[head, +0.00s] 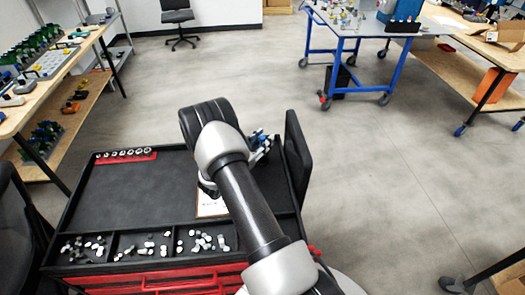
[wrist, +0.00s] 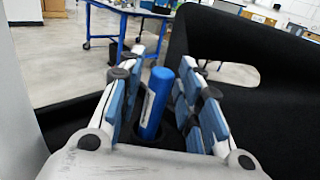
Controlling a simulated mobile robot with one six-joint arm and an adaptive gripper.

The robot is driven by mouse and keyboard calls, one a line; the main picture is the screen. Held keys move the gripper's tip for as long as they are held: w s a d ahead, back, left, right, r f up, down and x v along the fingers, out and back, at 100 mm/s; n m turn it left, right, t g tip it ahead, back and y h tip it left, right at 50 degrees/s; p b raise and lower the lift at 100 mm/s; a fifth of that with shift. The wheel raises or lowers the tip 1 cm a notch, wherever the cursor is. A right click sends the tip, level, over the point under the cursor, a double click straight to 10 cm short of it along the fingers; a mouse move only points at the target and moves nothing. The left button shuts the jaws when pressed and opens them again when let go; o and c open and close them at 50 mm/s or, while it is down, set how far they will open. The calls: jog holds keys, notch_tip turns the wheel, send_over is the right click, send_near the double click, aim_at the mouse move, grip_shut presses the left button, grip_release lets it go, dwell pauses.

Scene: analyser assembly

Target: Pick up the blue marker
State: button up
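The blue marker (wrist: 156,103) stands nearly upright between the two fingers of my gripper (wrist: 162,62) in the wrist view. A white label shows on its left side, and its lower end goes into a dark area. The blue-padded fingers lie on either side of it, with a gap visible to the right and a narrow one to the left. My gripper looks open around the marker. In the head view my gripper (head: 262,145) is over the right side of the black cart top (head: 115,195), partly behind my arm. I cannot make out the marker there.
A black upright panel (head: 297,160) stands close to the right of my gripper. A red rack (head: 125,156) is at the cart's back left. Front compartments hold small white parts (head: 203,241). A blue-framed table (head: 345,45) stands farther back, with clear floor between.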

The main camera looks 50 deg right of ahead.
grip_shut()
jog(key=shift+r, duration=0.1)
